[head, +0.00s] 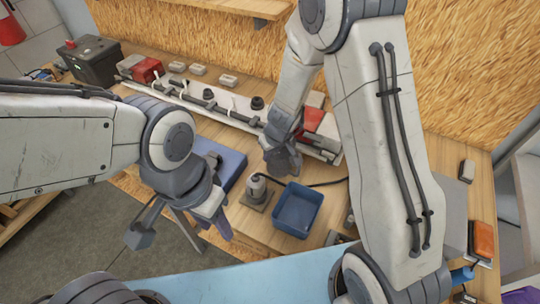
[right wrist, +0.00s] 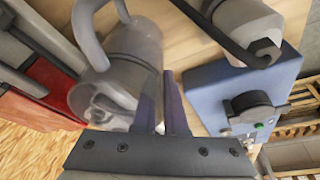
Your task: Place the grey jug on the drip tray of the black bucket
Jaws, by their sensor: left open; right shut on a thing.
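In the right wrist view a grey jug (right wrist: 120,75) with a curved handle lies against the fingers of my right gripper (right wrist: 165,115). The fingers are close together and shut on its near side, though the exact contact is hard to see. In the head view my right gripper (head: 283,160) hangs over the middle of the bench, and the jug cannot be told apart from it. My left gripper (head: 182,232) is open and empty in front of the bench edge. I cannot make out a black bucket or its drip tray.
A grey cylinder on a square plate (head: 258,200) with a black cable and a blue bin (head: 297,210) stand below my right gripper. A blue box (right wrist: 250,95) with a black knob is close by. Behind runs a long rail with red blocks; a black box (head: 92,62) is far left.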

